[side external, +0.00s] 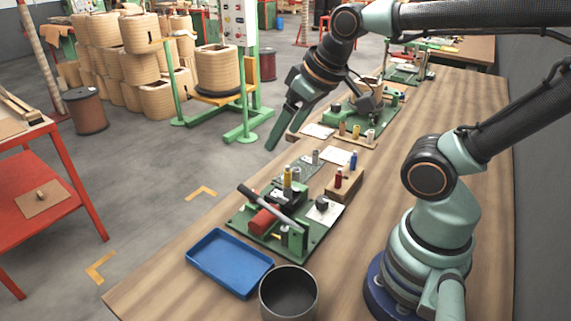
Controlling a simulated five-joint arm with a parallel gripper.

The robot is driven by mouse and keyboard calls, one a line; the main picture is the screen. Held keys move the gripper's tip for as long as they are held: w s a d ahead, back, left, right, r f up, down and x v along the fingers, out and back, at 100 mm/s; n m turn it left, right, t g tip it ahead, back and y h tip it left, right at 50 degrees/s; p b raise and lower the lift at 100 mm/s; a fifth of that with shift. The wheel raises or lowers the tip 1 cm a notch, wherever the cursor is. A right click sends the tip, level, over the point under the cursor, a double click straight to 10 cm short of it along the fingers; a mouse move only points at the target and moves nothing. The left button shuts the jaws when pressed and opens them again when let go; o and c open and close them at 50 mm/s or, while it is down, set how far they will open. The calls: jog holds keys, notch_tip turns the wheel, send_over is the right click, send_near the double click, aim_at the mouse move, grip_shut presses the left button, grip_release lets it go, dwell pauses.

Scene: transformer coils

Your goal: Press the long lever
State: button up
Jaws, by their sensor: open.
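The long lever (268,205) is a grey bar with a dark grip at its upper left end. It slants down to the right across a green machine plate (247,243) on the wooden bench, above a red cylinder (263,221). My gripper (281,130) is open and empty, with its fingers pointing down. In the picture it is above and slightly right of the lever's grip end, clearly apart from it. How far it is from the lever in depth I cannot tell.
A blue tray (230,262) and a dark round pot (289,292) stand in front of the machine. A wooden block (344,186) with a red and a blue spool is to its right. A second green fixture (372,122) stands farther back. The bench's left edge is close by.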

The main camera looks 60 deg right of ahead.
aim_at(247, 188)
jog(key=shift+w, duration=0.2)
jog(key=c, duration=1)
jog(key=shift+w+a+r, duration=0.1)
jog(key=shift+w+a, duration=0.05)
jog(key=shift+w, duration=0.15)
grip_shut()
jog(key=shift+w+a+g, duration=0.25)
jog(key=shift+w+g, duration=0.25)
jog(key=shift+w, duration=0.25)
jog(key=x, duration=0.4)
jog(key=a+x, duration=0.1)
jog(key=x, duration=0.8)
jog(key=shift+s+a+f, duration=0.1)
jog(key=shift+a+f, duration=0.15)
jog(key=shift+f, duration=0.2)
